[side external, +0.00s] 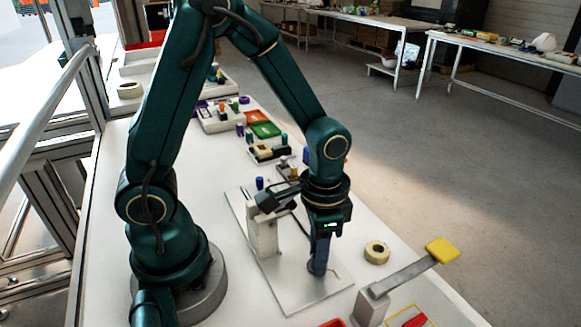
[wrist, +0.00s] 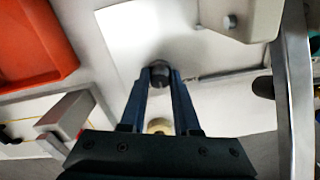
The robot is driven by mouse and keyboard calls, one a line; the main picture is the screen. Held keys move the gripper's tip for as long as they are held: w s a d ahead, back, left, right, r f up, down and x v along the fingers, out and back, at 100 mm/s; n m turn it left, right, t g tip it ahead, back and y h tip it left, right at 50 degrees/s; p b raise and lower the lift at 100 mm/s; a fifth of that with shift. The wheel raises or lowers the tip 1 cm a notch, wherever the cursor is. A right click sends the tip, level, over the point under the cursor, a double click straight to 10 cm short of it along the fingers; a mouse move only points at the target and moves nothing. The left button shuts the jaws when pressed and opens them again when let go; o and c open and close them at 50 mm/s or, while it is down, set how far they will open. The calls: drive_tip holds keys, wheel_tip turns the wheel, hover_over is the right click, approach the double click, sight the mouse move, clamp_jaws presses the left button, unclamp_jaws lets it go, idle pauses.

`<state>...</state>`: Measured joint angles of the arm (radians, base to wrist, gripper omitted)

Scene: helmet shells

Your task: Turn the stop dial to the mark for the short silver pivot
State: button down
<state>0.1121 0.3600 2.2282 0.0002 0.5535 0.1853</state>
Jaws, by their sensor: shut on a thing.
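My gripper (side external: 318,268) points down over the pale base plate (side external: 300,292) of the fixture. In the wrist view its two blue fingers (wrist: 160,78) are closed around a small dark round knob (wrist: 159,70), which looks like the stop dial. The knob sits at the plate, and the fingers hide its sides. In the side view the fingers and the arm hide the knob. I cannot make out the dial's marks or where it points. I cannot pick out the short silver pivot with certainty.
A white post (side external: 263,237) with a dark clamp stands left of my gripper. A tape roll (side external: 377,252) and a yellow-ended lever (side external: 440,250) are to the right. An orange-red tray (wrist: 28,45) shows in the wrist view. Small bins and parts (side external: 262,130) lie farther back.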

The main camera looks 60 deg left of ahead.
drive_tip(key=n, duration=0.4)
drive_tip(key=shift+n, duration=0.3)
drive_tip(key=n, duration=0.4)
drive_tip(key=shift+n, duration=0.3)
drive_tip(key=c, duration=0.6)
unclamp_jaws()
drive_tip(key=shift+c, duration=0.2)
drive_tip(key=shift+r, duration=0.1)
drive_tip(key=shift+r, duration=2.5)
